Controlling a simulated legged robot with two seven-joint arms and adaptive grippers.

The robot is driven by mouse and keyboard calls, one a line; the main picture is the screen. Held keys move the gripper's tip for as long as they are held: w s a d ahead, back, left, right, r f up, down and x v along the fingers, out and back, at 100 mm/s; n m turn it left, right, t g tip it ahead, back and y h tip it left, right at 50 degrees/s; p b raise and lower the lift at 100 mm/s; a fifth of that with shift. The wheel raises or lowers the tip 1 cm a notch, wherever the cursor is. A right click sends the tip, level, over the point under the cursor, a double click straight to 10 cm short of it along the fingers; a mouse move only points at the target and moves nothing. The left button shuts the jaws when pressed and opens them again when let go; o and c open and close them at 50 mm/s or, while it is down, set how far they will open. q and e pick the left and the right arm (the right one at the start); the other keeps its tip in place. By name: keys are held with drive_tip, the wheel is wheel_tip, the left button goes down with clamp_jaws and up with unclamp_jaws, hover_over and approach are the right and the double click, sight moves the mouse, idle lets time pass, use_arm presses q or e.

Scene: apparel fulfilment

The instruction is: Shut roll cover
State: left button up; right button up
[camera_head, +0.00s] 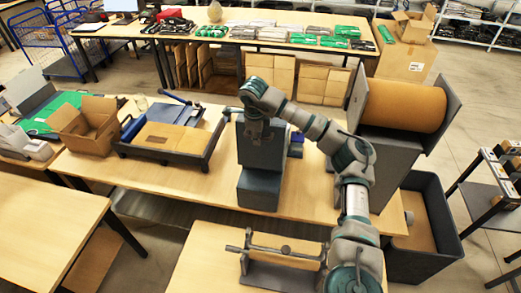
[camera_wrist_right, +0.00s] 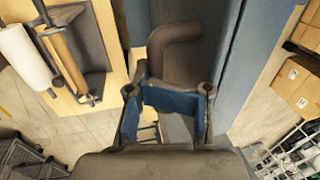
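A dark grey upright box-like unit (camera_head: 260,155) stands on the middle table; I cannot tell for certain whether it carries the roll cover, or whether that cover is open. My right gripper (camera_head: 256,128) is at its upper front. In the right wrist view the gripper (camera_wrist_right: 168,108) has its two blue-padded fingers apart, with nothing clearly between them. A grey bent handle (camera_wrist_right: 175,42) on a dark grey panel (camera_wrist_right: 205,20) lies just beyond the fingertips. A large brown paper roll (camera_head: 405,105) sits in a dark grey holder (camera_head: 452,110) at the right. My left gripper is not in view.
On the table left of the unit are a dark tray (camera_head: 170,137) with brown board and an open carton (camera_head: 88,125). A crank-like fixture (camera_head: 280,255) stands in front. A grey bin (camera_head: 432,235) stands at the right. Folded clothes lie on the back table (camera_head: 275,17).

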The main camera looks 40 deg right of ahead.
drive_tip(key=shift+w, duration=0.1)
drive_tip(key=w+d+p, duration=0.1)
drive_tip(key=d+p, duration=0.1)
drive_tip(key=w+d+r+p, duration=0.1)
drive_tip(key=w+d+p, duration=0.1)
drive_tip(key=shift+d+r, duration=0.1)
drive_tip(key=shift+r, duration=0.05)
drive_tip(key=shift+w+d, duration=0.15)
drive_tip(key=shift+d, duration=0.15)
drive_tip(key=shift+w+d+p, duration=0.15)
drive_tip(key=shift+p, duration=0.2)
